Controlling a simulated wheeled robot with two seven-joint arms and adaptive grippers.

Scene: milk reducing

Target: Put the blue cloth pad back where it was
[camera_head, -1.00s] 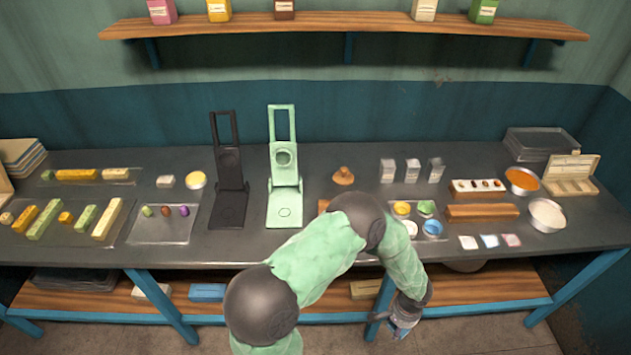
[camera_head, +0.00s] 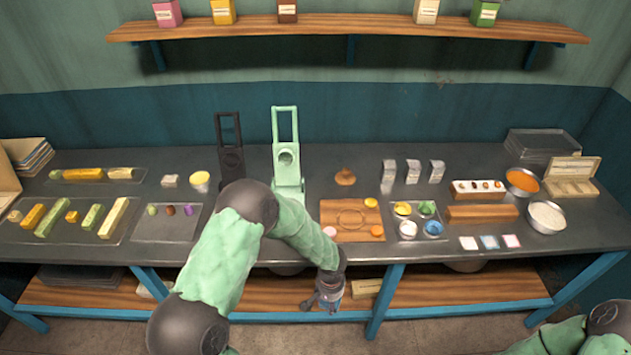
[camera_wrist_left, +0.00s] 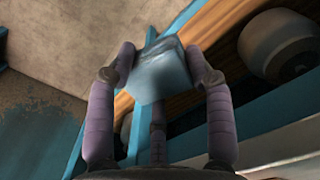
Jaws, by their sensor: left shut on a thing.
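My left gripper (camera_head: 328,302) hangs in front of the table's front edge, near the lower shelf, pointing down. In the left wrist view, its fingers (camera_wrist_left: 163,75) are shut on a blue-grey block-like pad (camera_wrist_left: 163,72), which looks like the blue cloth pad. The pad is clear of the shelf edge as far as I can tell. A beige block (camera_head: 366,288) lies on the lower shelf just right of the gripper. My left arm covers part of the shelf to the left. My right arm shows at the lower right corner; its gripper is out of view.
The wooden lower shelf (camera_head: 450,292) has bare room right of the beige block. Blue table legs (camera_head: 384,300) stand close to the gripper. On the table are a wooden board (camera_head: 352,232), a tray of small coloured bowls (camera_head: 408,230) and a green press (camera_head: 287,165).

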